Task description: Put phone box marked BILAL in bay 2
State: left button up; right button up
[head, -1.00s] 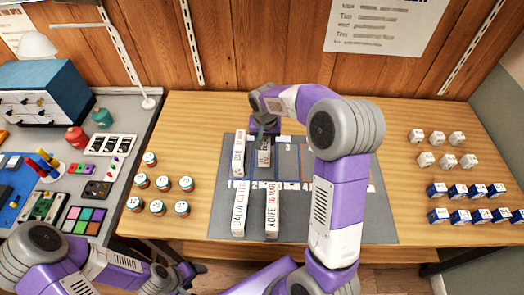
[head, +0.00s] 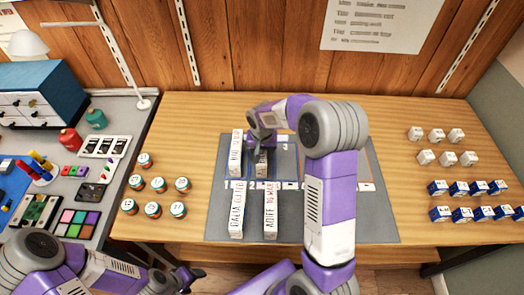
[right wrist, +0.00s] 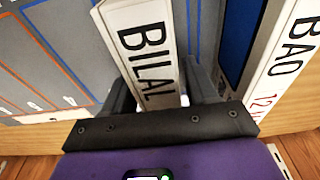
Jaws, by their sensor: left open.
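The white phone box marked BILAL (right wrist: 147,50) stands between the two dark fingers of my right gripper (right wrist: 163,95), which look closed on its sides. In the head view this box (head: 262,165) is in the back row of the grey mat (head: 335,225), just right of another white box, with my right gripper (head: 258,145) over its top. The arm hides part of the mat, and the box's base is hard to see. My left gripper (head: 188,275) is open and empty, low at the left before the table edge.
The neighbouring box marked BAO (right wrist: 285,70) stands close beside. Several round tins (head: 158,185) are left of the mat; small white and blue boxes (head: 460,188) are at the right.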

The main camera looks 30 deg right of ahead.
jog(key=shift+o, duration=0.7)
jog(key=shift+r, duration=0.25)
jog(key=r+p, duration=0.1)
jog(key=r, duration=0.3)
jog(key=s+r+p, duration=0.1)
jog(key=r, duration=0.3)
jog(key=a+r+p, duration=0.1)
jog(key=r, duration=0.2)
jog(key=shift+s+r, duration=0.3)
jog(key=shift+r, duration=0.1)
